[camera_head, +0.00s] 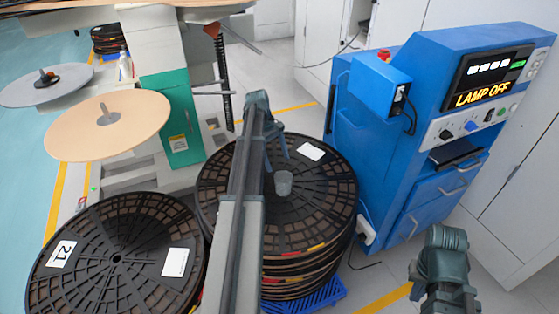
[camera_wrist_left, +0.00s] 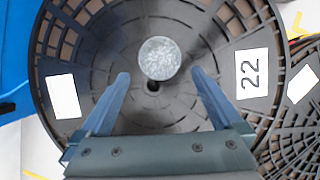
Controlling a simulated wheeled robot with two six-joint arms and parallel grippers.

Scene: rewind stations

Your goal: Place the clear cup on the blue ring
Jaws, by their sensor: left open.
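The clear cup (camera_head: 284,183) is small and greyish, and stands on the top black reel (camera_head: 322,215) of a stack. In the left wrist view the cup (camera_wrist_left: 159,59) shows as a round, speckled disc near the reel's centre hole. My left gripper (camera_head: 278,148) is open above and just behind the cup in the head view. In the wrist view its two fingers (camera_wrist_left: 162,76) point toward the cup, one on each side, with gaps. My right arm's end (camera_head: 443,262) is at the lower right; its fingers cannot be made out. I see no blue ring.
Another black reel (camera_head: 98,268), labelled 21, lies at the lower left. A blue cabinet (camera_head: 375,170) with a "LAMP OFF" display stands right of the stack. A machine with a tan disc (camera_head: 103,135) and a grey disc (camera_head: 45,88) is at left. A blue pallet (camera_head: 318,299) shows under the stack.

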